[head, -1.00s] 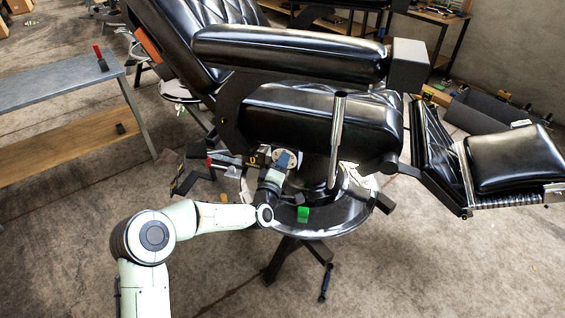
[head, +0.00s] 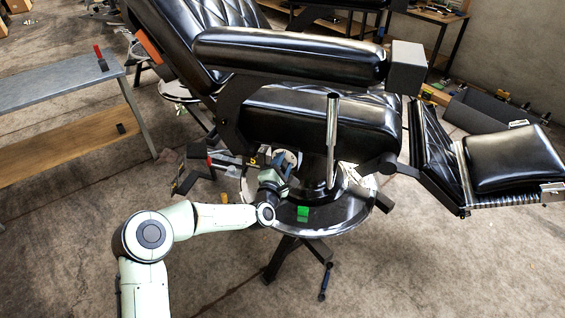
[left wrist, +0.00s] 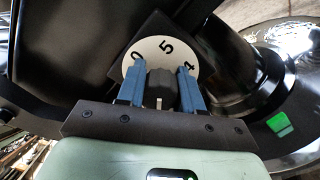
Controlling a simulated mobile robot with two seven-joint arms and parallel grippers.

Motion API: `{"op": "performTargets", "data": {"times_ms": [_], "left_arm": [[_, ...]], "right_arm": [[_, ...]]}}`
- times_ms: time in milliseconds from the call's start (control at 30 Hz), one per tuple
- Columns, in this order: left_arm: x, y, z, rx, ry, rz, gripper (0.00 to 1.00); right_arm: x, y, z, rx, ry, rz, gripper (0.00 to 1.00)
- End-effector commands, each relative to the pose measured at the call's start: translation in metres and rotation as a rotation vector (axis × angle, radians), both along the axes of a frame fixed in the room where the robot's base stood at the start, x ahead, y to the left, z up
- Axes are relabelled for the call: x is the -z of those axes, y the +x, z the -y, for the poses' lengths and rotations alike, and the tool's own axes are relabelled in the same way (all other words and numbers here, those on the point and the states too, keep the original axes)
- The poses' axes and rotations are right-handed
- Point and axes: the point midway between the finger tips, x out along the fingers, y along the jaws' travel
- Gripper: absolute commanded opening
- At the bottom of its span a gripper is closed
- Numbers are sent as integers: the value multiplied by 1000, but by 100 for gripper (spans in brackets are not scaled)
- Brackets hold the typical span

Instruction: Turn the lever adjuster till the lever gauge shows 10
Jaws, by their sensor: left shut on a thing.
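The lever adjuster, a dark grey knob (left wrist: 161,88), sits in front of a round white dial (left wrist: 168,52) on a black square plate in the left wrist view. The dial carries a 5 at its top and partly hidden digits at either side. My left gripper (left wrist: 161,92) has its blue fingers on both sides of the knob and is shut on it. In the head view my left gripper (head: 284,172) is at the chair base, below the dial (head: 291,156). A small black block with a yellow mark (head: 254,161) is beside it. I cannot read a lever gauge value with certainty.
A shiny metal lever (head: 333,140) stands upright to the right of the gripper. The black seat and armrest (head: 290,52) overhang from above. A green patch (head: 303,213) is on the round base. A metal table (head: 60,85) stands at the left.

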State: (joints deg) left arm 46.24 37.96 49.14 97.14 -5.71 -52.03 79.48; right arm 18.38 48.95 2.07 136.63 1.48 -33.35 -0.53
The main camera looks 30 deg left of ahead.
Motion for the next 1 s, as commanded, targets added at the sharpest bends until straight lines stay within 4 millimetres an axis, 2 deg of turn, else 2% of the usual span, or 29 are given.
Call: {"op": "performTargets", "data": {"times_ms": [667, 700, 767, 1000], "left_arm": [[-1, 0, 2, 5, -59, 14, 5], [-1, 0, 2, 5, -59, 14, 45], [-1, 0, 2, 3, -59, 14, 61], [-1, 0, 1, 2, -59, 13, 61]], "right_arm": [[-1, -2, -1, -1, 2, -4, 43], [-1, -2, -1, -1, 2, -4, 43], [-1, -2, -1, -1, 2, -4, 43], [-1, -2, -1, -1, 2, -4, 43]]}}
